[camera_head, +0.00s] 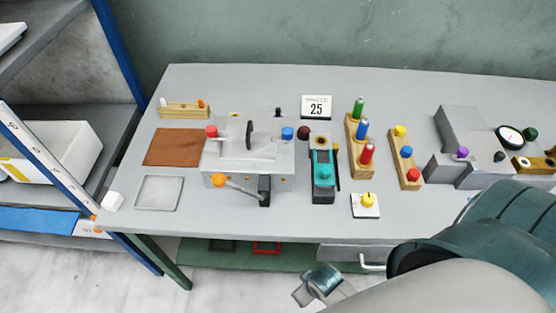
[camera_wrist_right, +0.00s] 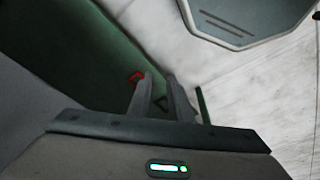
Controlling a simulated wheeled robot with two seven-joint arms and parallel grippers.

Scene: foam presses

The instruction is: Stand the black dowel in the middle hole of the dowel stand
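A wooden block (camera_head: 185,112), which looks like the dowel stand, lies at the back left of the bench. A white peg (camera_head: 164,102) stands at its left end and an orange one (camera_head: 201,103) at its right; its middle shows no peg. A small dark upright piece (camera_head: 278,112) behind the grey press (camera_head: 250,160) may be the black dowel; I cannot be sure. My right gripper (camera_wrist_right: 158,90) has its fingers apart with nothing between them. It hangs low in front of the bench, its wrist showing at the bottom of the head view. My left gripper is out of view.
A brown mat (camera_head: 174,147) and grey tray (camera_head: 158,192) lie left of the press. Wooden blocks with coloured pegs (camera_head: 354,150) and knobs (camera_head: 403,172) stand right of it, beyond a teal device (camera_head: 323,170). A blue-posted shelf (camera_head: 121,50) borders the left.

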